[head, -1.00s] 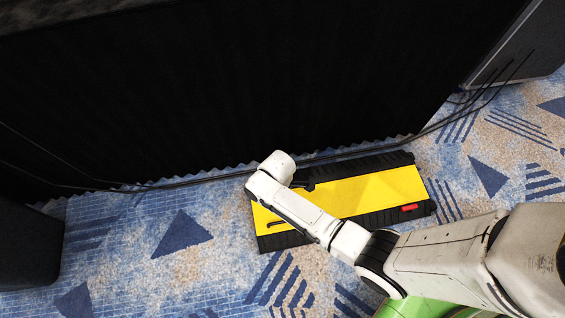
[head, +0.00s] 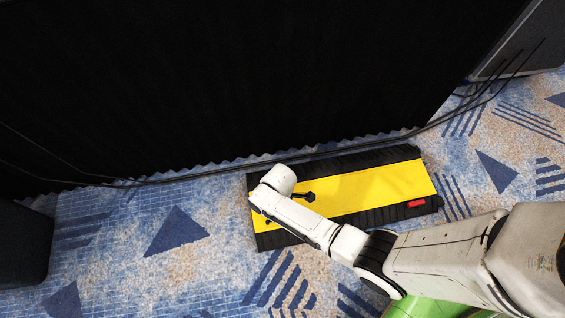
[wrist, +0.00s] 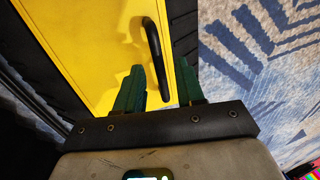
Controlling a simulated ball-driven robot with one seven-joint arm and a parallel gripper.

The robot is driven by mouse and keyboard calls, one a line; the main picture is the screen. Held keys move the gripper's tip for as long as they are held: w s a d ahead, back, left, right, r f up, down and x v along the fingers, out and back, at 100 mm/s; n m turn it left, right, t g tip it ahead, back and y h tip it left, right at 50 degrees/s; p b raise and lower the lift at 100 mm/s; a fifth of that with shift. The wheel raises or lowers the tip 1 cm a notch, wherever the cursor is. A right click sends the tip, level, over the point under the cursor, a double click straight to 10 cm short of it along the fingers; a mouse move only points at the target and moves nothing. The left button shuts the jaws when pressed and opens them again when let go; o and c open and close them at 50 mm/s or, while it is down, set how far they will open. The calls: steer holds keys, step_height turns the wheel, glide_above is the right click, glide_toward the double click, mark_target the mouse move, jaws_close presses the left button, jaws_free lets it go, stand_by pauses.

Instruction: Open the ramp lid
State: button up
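The yellow lid (head: 370,190) lies flat and closed in the black-edged cable ramp (head: 395,212) on the carpet. In the wrist view the lid (wrist: 100,50) fills the upper left, with its black bar handle (wrist: 153,40) near the lid's right edge. My gripper (wrist: 159,66) is open, with its two green fingers apart. In that view the handle's near end shows between the fingers; I cannot tell whether they touch it. In the head view my forearm and wrist cover the ramp's left part and hide most of the handle.
A black curtained wall (head: 230,90) stands right behind the ramp. Dark cables (head: 215,173) run along its foot. A small red mark (head: 416,203) is on the ramp's right part.

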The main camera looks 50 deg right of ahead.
jaws_close()
steer(key=shift+r, duration=0.15)
stand_by(0.4)
